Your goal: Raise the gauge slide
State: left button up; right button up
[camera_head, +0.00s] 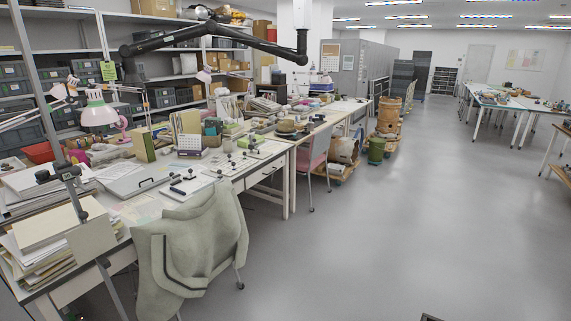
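I cannot make out a gauge slide for certain. A slanted grey post (35,75) stands at the left, in front of the long workbench. Dark clamp-like fittings (58,173) sit low on this post, and a pale flat plate (92,239) is below them. I cannot tell whether these belong to a gauge. Small dark-knobbed tools (190,174) lie on white sheets on the bench. Neither of my grippers can be made out. A small dark piece (431,318) shows at the bottom edge, too cut off to identify.
The cluttered workbench (268,175) runs along the left. A chair draped with a grey-green garment (190,255) stands at its front, and a pink chair (314,152) is farther along. A black jointed arm (215,30) spans above. The grey floor (400,235) at right is clear.

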aim_at(255, 146)
jog(key=i, duration=3.35)
jog(key=z, duration=0.15)
